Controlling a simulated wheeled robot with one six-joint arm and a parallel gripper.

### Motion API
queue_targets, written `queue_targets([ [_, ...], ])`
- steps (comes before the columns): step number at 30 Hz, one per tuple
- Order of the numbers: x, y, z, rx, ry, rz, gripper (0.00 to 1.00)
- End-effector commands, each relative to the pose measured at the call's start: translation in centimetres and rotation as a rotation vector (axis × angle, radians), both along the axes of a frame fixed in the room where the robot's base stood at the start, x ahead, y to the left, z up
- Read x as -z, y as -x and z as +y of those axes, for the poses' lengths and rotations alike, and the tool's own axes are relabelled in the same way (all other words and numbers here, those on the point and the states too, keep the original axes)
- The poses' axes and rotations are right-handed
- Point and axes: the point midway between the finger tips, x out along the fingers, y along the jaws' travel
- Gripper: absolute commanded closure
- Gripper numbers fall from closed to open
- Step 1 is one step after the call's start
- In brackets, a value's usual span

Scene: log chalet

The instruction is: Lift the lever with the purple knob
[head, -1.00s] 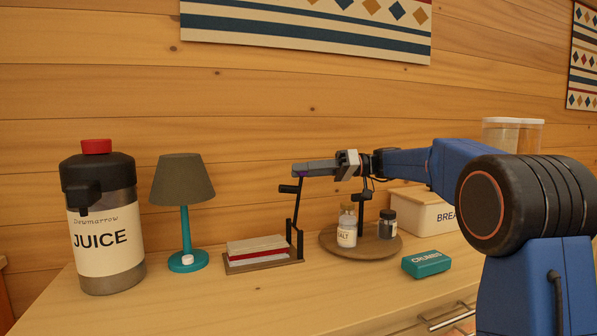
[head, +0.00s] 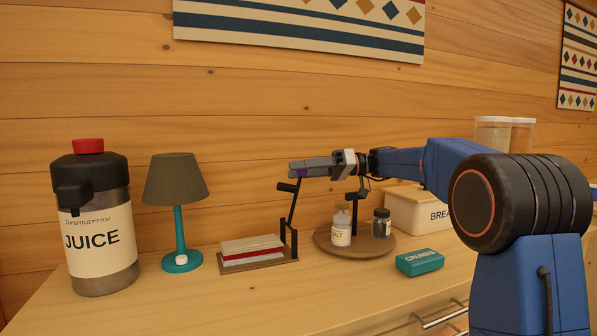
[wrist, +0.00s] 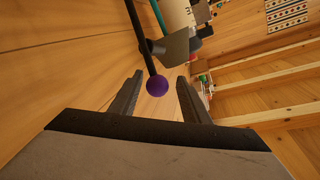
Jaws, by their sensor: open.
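The lever (head: 293,208) is a thin black rod that stands raised, leaning slightly, at the right end of a low wooden-based device (head: 245,262) with a red and white body. Its purple knob (wrist: 157,86) is at the rod's top and also shows in the head view (head: 303,173). My gripper (head: 297,168) is at the knob's height. In the wrist view, my gripper (wrist: 160,78) is open, with one finger on each side of the knob and visible gaps between. The head view partly hides the knob behind the fingers.
A round wooden tray (head: 380,247) with a salt jar (head: 342,231) and a dark jar (head: 381,223) stands right of the device. A teal lamp (head: 180,235) and juice dispenser (head: 98,235) stand left. A teal box (head: 420,262) and bread bin (head: 405,212) are at right.

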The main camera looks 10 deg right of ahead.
Motion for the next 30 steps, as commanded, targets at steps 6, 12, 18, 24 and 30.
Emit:
queue_targets([
  [6, -0.2, -0.2, -3.4, 0.005, 0.0, 0.001, 0.57],
  [12, -0.4, -0.3, -7.5, 0.004, 0.0, 0.001, 0.57],
  [18, -0.7, -0.3, -11.4, 0.004, 0.0, 0.0, 0.57],
  [24, -0.9, -0.4, -14.8, 0.004, 0.0, 0.0, 0.57],
  [30, -1.0, -0.4, -16.6, 0.002, 0.0, 0.0, 0.57],
])
